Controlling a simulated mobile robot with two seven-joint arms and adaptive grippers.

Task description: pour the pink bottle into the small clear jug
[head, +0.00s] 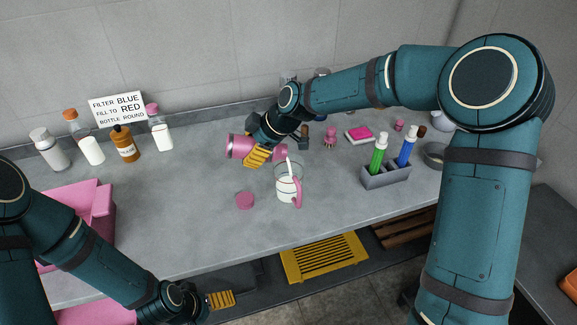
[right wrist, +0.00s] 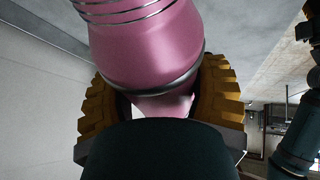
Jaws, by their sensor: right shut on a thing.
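The pink bottle (head: 238,146) is held by my right gripper (head: 257,157), whose yellow fingers are shut around it. The bottle lies nearly on its side, with its narrow end (head: 281,153) to the right, just above the rim of the small clear jug (head: 284,190). The jug stands upright on the counter and has a pink handle. In the right wrist view the pink bottle (right wrist: 148,50) fills the space between both fingers. My left gripper (head: 221,299) is low in front of the counter; its opening cannot be made out.
A grey rack (head: 386,176) with green and blue bottles stands right. The counter's middle left is clear.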

